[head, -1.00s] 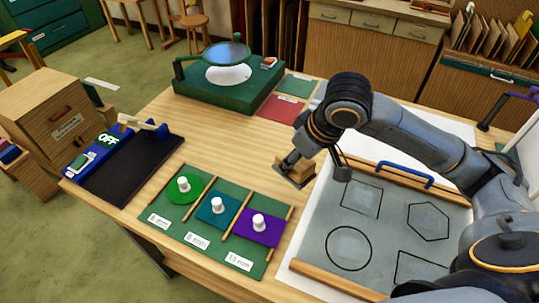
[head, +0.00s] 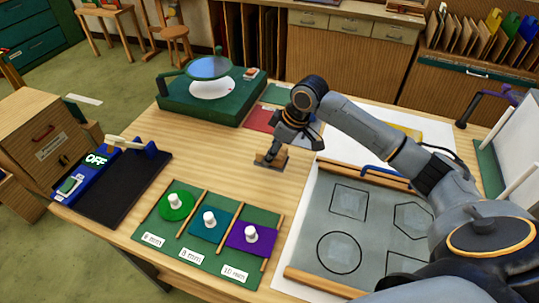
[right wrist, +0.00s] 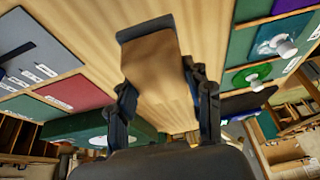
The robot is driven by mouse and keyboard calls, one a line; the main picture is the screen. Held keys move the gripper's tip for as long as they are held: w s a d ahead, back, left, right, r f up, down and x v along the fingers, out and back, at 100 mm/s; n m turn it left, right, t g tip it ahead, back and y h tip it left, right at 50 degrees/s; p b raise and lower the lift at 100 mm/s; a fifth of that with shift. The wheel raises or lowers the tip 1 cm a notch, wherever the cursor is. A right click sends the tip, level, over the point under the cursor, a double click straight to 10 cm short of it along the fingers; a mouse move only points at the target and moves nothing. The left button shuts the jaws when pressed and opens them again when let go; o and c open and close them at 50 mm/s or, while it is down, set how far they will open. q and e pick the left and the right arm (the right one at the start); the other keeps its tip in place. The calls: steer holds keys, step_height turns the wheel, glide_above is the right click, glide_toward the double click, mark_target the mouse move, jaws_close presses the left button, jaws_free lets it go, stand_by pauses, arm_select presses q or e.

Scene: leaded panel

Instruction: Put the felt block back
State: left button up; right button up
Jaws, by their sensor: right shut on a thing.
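The felt block (head: 269,163), brown wood with a dark grey felt layer on one face, is in my right gripper (head: 274,153) over the middle of the table. In the right wrist view the block (right wrist: 152,62) sits between the two fingers of the gripper (right wrist: 158,92), felt at its far end. The fingers are shut on it. I cannot tell whether its felt touches the wood. My left gripper is not in view.
A red square (head: 260,118) and a green one lie behind the block. The green lamp base (head: 175,97) stands back left. A green board (head: 187,255) with knobbed coloured pieces is front left, the drawing panel (head: 322,200) right. Bare table (head: 222,155) lies left of the block.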

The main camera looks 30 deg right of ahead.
steer(key=shift+w+f, duration=0.9)
steer(key=shift+f, duration=0.1)
step_height(320, 180, down, 3)
steer(key=shift+w+p, duration=0.15)
steer(key=shift+p, duration=0.8)
steer(key=shift+d+f, duration=0.1)
steer(key=shift+f, duration=0.15)
steer(key=shift+f, duration=0.15)
steer(key=o, duration=1.2)
steer(key=b+v, duration=0.2)
steer(key=v, duration=1)
steer(key=shift+r, duration=0.2)
